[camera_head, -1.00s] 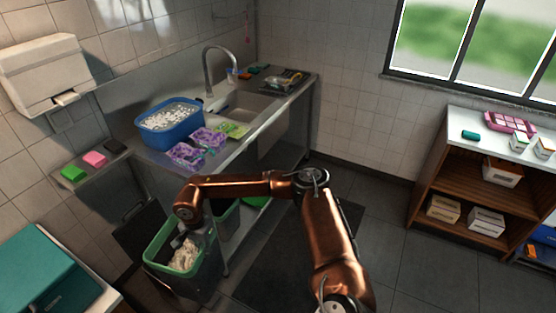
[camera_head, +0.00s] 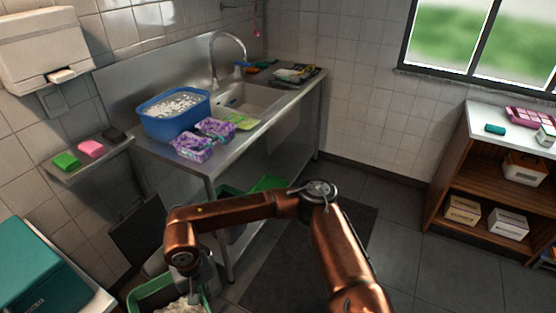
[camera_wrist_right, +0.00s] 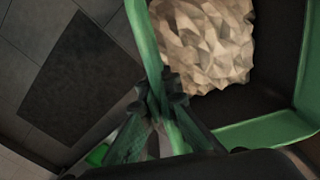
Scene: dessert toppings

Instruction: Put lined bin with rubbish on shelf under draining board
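The lined bin (camera_head: 140,296) has a green rim and holds pale crumpled rubbish (camera_head: 185,305). It stands at the bottom of the head view, partly cut off by the frame edge. In the right wrist view the bin's green rim (camera_wrist_right: 143,40) and rubbish (camera_wrist_right: 205,45) fill the upper right. My right gripper (camera_head: 200,288) is at the bin's rim. In the wrist view its fingers (camera_wrist_right: 165,100) close on the rim from both sides. The draining board (camera_head: 160,147) is steel; the shelf beneath is largely hidden by my right arm. My left gripper is out of view.
A blue tub (camera_head: 178,122) and purple packs (camera_head: 192,148) sit on the draining board. Green items (camera_head: 270,183) show below it. A dark mat (camera_head: 290,260) lies on the floor. A teal box (camera_head: 35,270) is at lower left; a wooden shelf unit (camera_head: 460,180) stands right.

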